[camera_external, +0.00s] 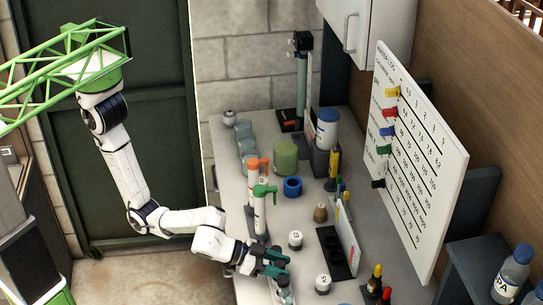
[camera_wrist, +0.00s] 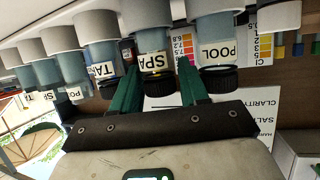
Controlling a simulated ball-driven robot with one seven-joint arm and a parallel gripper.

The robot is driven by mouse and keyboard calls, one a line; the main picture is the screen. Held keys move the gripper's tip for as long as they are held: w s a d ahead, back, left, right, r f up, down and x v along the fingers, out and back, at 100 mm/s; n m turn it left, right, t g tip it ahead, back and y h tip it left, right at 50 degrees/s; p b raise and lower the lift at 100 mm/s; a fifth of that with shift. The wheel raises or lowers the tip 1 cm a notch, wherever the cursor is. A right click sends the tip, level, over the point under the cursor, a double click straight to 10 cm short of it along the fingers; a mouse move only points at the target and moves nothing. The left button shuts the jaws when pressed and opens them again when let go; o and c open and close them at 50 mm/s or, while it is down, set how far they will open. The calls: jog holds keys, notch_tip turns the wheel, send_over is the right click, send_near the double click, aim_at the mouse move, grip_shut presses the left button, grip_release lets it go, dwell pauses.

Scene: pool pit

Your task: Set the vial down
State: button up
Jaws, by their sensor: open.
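My gripper (camera_external: 276,264) is at the front edge of the bench in the external view. Its green fingers (camera_wrist: 158,72) are open in the wrist view, one on each side of a vial labelled SPA (camera_wrist: 152,42). This vial has a dark cap and stands in a row of vials in pale grey holders (camera_wrist: 143,14); the wrist picture is upside down. I cannot tell whether the fingers touch it. A vial labelled POOL (camera_wrist: 217,48) is to its right, and one labelled TA (camera_wrist: 101,55) to its left. In the external view a vial (camera_external: 284,293) shows just below my gripper.
The bench (camera_external: 228,180) holds small white bottles (camera_external: 295,239), orange-topped (camera_external: 253,182) and green-topped (camera_external: 259,215) tools, a blue ring (camera_external: 292,187) and a black tray (camera_external: 334,252). A whiteboard (camera_external: 418,165) stands along the right side. Neighbouring vials crowd the fingers.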

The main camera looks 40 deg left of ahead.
grip_shut()
dwell(0.3)
jog(key=shift+r, duration=0.1)
jog(key=shift+r, duration=0.5)
jog(key=s+a+r+b, duration=0.1)
jog(key=s+a+r, duration=0.6)
jog(key=a+r, duration=0.4)
jog(key=shift+s+a+r, duration=0.3)
jog(key=shift+s+r, duration=0.1)
jog(key=s+d+f+m+g, duration=0.1)
jog(key=s+d, duration=0.4)
jog(key=d, duration=0.5)
jog(key=s+d+f+m+g+h, duration=0.1)
jog(key=s+d+f+m+g, duration=0.1)
jog(key=s+d, duration=0.4)
jog(key=s+d+f+m+g, duration=0.1)
jog(key=s+d+f, duration=0.2)
jog(key=d, duration=1.3)
jog(key=s, duration=0.3)
jog(key=shift+d+f+g+h, duration=0.2)
jog(key=shift+f+g+h, duration=0.15)
jog(key=shift+g+h, duration=0.05)
